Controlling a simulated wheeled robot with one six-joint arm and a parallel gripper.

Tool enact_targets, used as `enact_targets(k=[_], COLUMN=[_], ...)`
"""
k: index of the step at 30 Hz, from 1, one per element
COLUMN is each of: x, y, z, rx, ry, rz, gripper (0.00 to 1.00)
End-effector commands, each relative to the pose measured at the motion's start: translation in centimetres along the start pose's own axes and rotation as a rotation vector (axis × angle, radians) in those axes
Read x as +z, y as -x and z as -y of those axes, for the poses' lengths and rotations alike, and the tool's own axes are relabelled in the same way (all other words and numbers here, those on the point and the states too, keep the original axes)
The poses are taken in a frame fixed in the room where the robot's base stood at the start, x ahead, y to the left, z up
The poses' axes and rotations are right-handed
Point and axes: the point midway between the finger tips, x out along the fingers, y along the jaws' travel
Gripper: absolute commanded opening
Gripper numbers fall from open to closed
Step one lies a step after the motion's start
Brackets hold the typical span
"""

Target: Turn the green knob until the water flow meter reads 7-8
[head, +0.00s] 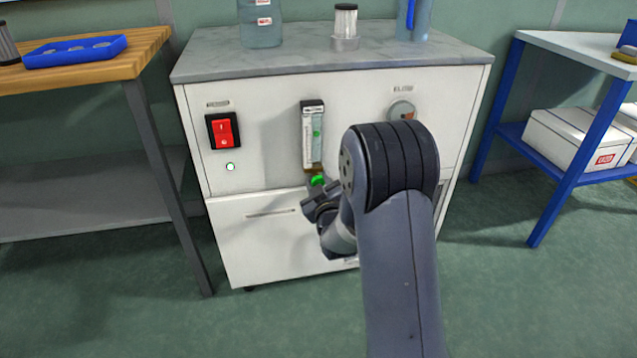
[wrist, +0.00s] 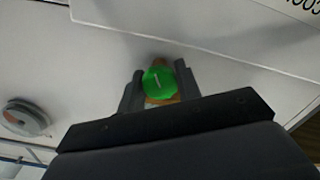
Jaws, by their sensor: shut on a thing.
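The green knob (head: 317,181) sits at the foot of the flow meter on the white cabinet's front. In the wrist view the green knob (wrist: 157,81) lies between the two fingers of my gripper (wrist: 160,88), which is shut on it. A pale mark shows on the knob's face. The scale's numbers are too small to read. In the head view my gripper (head: 318,195) reaches the knob from below, partly hidden by my arm.
A red switch (head: 222,131) is on the cabinet (head: 262,155) at left. A round gauge (head: 402,110) is at right, partly behind my arm. Bottles and a jar (head: 345,22) stand on top. A wooden table (head: 140,55) is at left, a blue-framed table (head: 575,42) at right.

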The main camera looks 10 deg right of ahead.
Motion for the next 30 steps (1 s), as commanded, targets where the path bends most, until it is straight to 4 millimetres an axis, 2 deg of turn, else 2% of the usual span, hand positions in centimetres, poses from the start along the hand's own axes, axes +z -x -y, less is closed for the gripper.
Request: enact_targets(k=[4, 5, 12, 23, 26, 30], x=[0.0, 0.0, 0.0, -0.1, -0.1, -0.1], y=[0.0, 0.0, 0.0, 0.5, 1.7, 4.2], z=[0.0, 0.0, 0.0, 0.0, -0.1, -0.1], rx=[-0.001, -0.001, -0.001, 0.0, -0.001, -0.002], ry=[0.0, 0.0, -0.001, -0.001, -0.001, -0.001], rz=[0.001, 0.001, 0.0, 0.0, 0.002, 0.003], gripper=[0.1, 0.33, 0.53, 0.54, 0.54, 0.54])
